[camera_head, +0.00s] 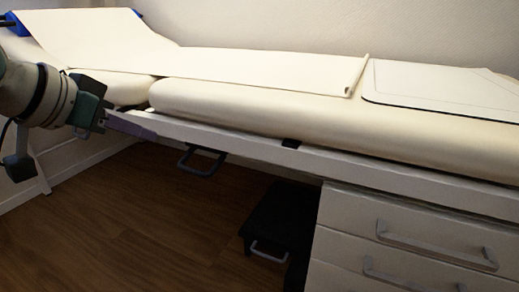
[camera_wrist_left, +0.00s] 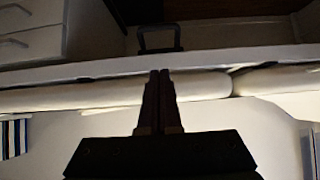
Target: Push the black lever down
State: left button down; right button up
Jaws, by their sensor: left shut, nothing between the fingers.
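The black lever (camera_head: 203,161) is a loop-shaped handle under the front edge of the examination bed, left of the drawers. It also shows in the left wrist view (camera_wrist_left: 160,50), at the top centre just past the fingertips. My left gripper (camera_head: 150,132) comes in from the left at the bed's edge, to the left of the lever. In the left wrist view its fingers (camera_wrist_left: 160,74) are together and empty, pointing toward the lever, with a visible gap before it. My right gripper is not in view.
The cream padded bed (camera_head: 240,105) and its white frame (camera_head: 400,180) run across the scene above the lever. A white drawer cabinet (camera_head: 345,215) stands at right. A dark step stool (camera_head: 280,220) stands beneath the bed. The wooden floor (camera_head: 130,220) below the lever is clear.

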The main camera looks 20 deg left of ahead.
pick_arm(q)
jog(key=b, duration=0.7)
send_over(183, 166)
jog(key=s+d, duration=0.2)
jog(key=s, duration=0.2)
notch_tip(183, 166, down, 6)
jog(key=f+b, duration=0.1)
jog(key=w+f, duration=0.1)
jog(key=f, duration=0.1)
jog(key=f+b, duration=0.1)
jog(key=shift+w+d+f+b, duration=0.15)
jog(key=shift+w+b, duration=0.1)
jog(key=shift+b, duration=0.1)
jog(key=shift+w, duration=0.1)
jog(key=shift+f, duration=0.1)
jog(key=shift+f+t+b, duration=0.2)
jog(key=shift+t+b, duration=0.1)
jog(key=shift+b, duration=0.15)
